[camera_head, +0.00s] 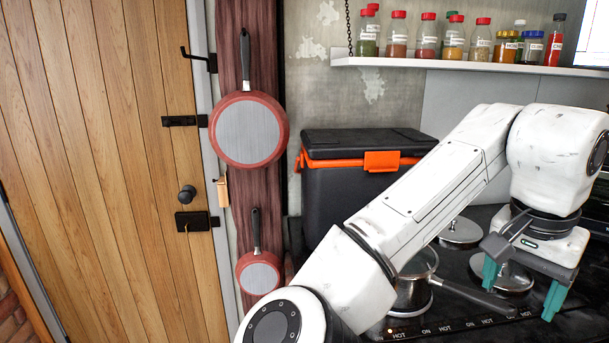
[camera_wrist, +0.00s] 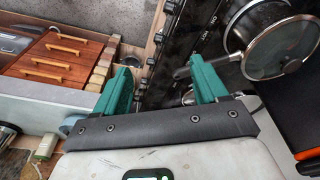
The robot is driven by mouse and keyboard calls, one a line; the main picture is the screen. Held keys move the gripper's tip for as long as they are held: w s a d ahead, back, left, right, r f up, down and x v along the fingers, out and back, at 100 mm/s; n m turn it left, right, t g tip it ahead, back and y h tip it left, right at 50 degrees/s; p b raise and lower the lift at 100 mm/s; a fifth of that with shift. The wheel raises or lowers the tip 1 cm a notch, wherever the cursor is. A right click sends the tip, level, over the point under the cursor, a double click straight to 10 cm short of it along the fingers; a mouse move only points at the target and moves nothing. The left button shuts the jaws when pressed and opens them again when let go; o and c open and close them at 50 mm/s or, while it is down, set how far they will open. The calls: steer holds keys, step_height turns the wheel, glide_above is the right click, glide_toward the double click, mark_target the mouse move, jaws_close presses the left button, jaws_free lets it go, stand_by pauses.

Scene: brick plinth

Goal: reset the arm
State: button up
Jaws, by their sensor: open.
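My gripper (camera_head: 523,286) is at the right of the head view, at the end of my white arm, with its teal fingers pointing down over the black stove (camera_head: 455,318). The fingers are apart with nothing between them. In the wrist view my gripper (camera_wrist: 163,85) also shows as two separated teal fingers on a dark bar. The stove's front edge with knobs (camera_wrist: 165,45) lies beyond the fingertips. The arm hides part of the stove in the head view.
A steel pot (camera_head: 412,292) with a long handle stands on the stove below my arm, near pot lids (camera_head: 460,234). A black cooler (camera_head: 340,200) stands behind. A shelf (camera_head: 400,63) holds several spice jars. Red pans (camera_head: 250,130) hang beside a wooden door (camera_head: 100,150).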

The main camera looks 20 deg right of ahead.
steer(key=w+d+f+n+t+h, duration=0.1)
steer(key=d+f+n+h, duration=0.2)
steer(key=d+f+h, duration=0.25)
step_height(320, 180, down, 12)
steer(key=a+n+t, duration=0.2)
steer(key=n, duration=0.4)
steer(key=s+a+f+n+g+y, duration=0.1)
steer(key=s+a+f+n+y, duration=0.2)
steer(key=s+a+f, duration=0.4)
steer(key=s+a+f+n+g+y, duration=0.1)
steer(key=s+a+f+n+y, duration=0.2)
steer(key=s+a+f, duration=0.5)
step_height(320, 180, down, 6)
steer(key=shift+a+f+y, duration=0.1)
steer(key=shift+a+y, duration=0.55)
steer(key=shift+a, duration=0.6)
steer(key=shift+d, duration=0.15)
